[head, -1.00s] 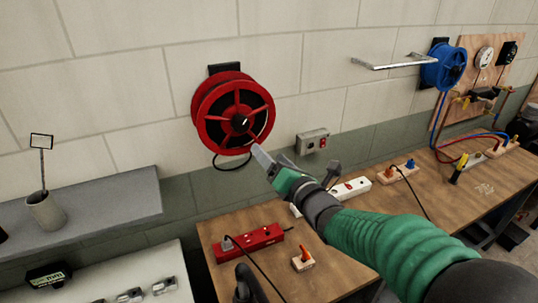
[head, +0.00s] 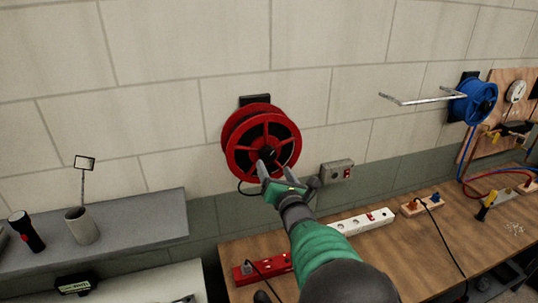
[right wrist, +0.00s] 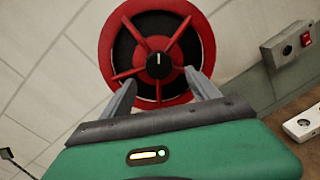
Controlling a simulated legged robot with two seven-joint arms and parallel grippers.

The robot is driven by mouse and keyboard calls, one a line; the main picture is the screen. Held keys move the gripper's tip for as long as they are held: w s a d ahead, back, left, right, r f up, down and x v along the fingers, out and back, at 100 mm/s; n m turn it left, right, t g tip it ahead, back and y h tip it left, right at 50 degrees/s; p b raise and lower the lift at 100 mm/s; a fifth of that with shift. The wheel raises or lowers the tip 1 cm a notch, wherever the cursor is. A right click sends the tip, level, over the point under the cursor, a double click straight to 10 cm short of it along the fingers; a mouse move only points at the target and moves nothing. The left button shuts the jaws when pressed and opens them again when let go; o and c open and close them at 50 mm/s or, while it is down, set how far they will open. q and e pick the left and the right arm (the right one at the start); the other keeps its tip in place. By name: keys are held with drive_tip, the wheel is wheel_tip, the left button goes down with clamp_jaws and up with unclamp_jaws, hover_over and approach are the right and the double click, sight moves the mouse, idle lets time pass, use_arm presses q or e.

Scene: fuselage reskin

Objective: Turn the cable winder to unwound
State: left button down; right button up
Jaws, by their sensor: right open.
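A red cable winder (head: 243,133) with spokes hangs on the wall; it also fills the upper middle of the right wrist view (right wrist: 207,45). Its black centre knob (right wrist: 159,65) has a white mark pointing nearly straight up in that view. My right gripper (head: 277,171) is in front of the winder's lower part, open and empty. In the right wrist view its two fingers (right wrist: 160,82) are spread on either side below the knob, seemingly not touching it. My left gripper is not recognisable in either view.
A blue winder (head: 474,102) hangs at the right beside a metal bracket (head: 415,100). A grey switch box (head: 336,171) is right of the red winder. Power strips (head: 362,221) lie on the wooden bench (head: 445,240). A grey shelf (head: 140,215) is at left.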

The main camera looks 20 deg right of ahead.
sight(269, 158)
drive_tip(key=w+p, duration=0.1)
drive_tip(key=w, duration=0.4)
drive_tip(key=shift+w+r+p, duration=0.2)
drive_tip(key=shift+w+p, duration=0.05)
drive_tip(key=shift+p, duration=0.15)
drive_tip(key=shift+w+f, duration=0.15)
drive_tip(key=shift+w, duration=0.4)
drive_tip(key=shift+c, duration=0.4)
drive_tip(key=c, duration=1.3)
